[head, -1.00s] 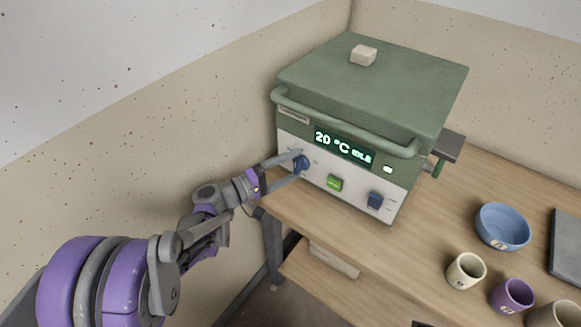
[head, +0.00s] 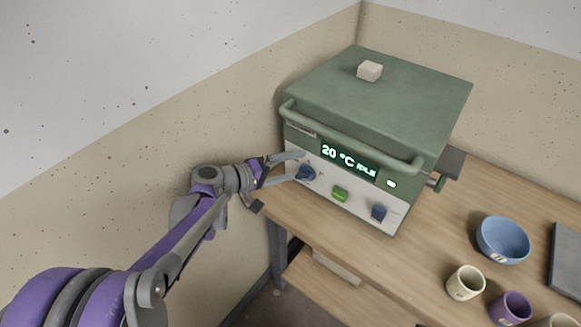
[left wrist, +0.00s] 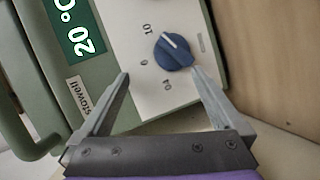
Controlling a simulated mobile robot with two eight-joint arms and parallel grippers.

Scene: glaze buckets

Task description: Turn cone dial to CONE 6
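The blue cone dial (head: 306,173) is the left knob on the white front panel of the green kiln (head: 385,105). In the left wrist view the dial (left wrist: 173,52) has a white pointer line slanting to the upper left, nearest the "10" mark. The "6" and "04" marks sit at its left and below. My left gripper (head: 300,165) is open at the panel's left end. In the left wrist view its fingertips (left wrist: 160,72) are spread apart, with the dial just past them, nearer the right finger; contact cannot be told. My right gripper is not in view.
A green button (head: 340,194) and a second blue knob (head: 379,212) are on the same panel. The display (head: 349,160) reads 20 °C. A handle bar (head: 350,140) juts out above. A blue bowl (head: 503,240) and cups stand on the wooden table (head: 430,235) at right.

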